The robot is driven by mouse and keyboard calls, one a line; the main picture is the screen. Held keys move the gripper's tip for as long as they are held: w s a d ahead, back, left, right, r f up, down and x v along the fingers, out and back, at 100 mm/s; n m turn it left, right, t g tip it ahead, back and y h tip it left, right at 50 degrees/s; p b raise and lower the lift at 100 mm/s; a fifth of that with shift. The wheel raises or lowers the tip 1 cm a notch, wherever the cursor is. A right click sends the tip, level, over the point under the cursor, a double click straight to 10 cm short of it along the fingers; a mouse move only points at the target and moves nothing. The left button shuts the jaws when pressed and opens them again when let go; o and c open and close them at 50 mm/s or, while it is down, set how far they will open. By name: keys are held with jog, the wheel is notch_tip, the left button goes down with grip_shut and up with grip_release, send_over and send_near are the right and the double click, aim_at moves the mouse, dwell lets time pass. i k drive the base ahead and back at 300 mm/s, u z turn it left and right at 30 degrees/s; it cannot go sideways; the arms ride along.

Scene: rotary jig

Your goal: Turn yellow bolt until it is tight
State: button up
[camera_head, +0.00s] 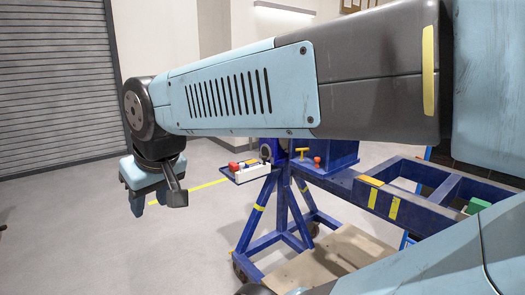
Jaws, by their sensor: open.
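A small yellow T-shaped bolt (301,151) stands on the blue rotary jig (335,183), near the middle of the picture. My gripper (145,208) hangs at the left end of my arm, pointing down, open and with nothing seen between its fingers. It is well to the left of the yellow bolt and apart from it. My large light-blue arm crosses the view above the bolt and hides part of the jig's upper section. How far the bolt is screwed in cannot be told.
A control box (250,172) with a red button sits on a bracket left of the bolt. A small red knob (317,161) is right of the bolt. The jig stands on wheeled blue legs (257,222). A grey shutter (55,80) is at left. The floor below my gripper is clear.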

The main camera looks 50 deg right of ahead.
aim_at(301, 150)
jog(key=u, duration=0.2)
jog(key=i, duration=2.65)
jog(key=z, duration=1.75)
jog(key=i, duration=0.2)
jog(key=z, duration=2.1)
jog(key=i, duration=0.25)
jog(key=z, duration=0.25)
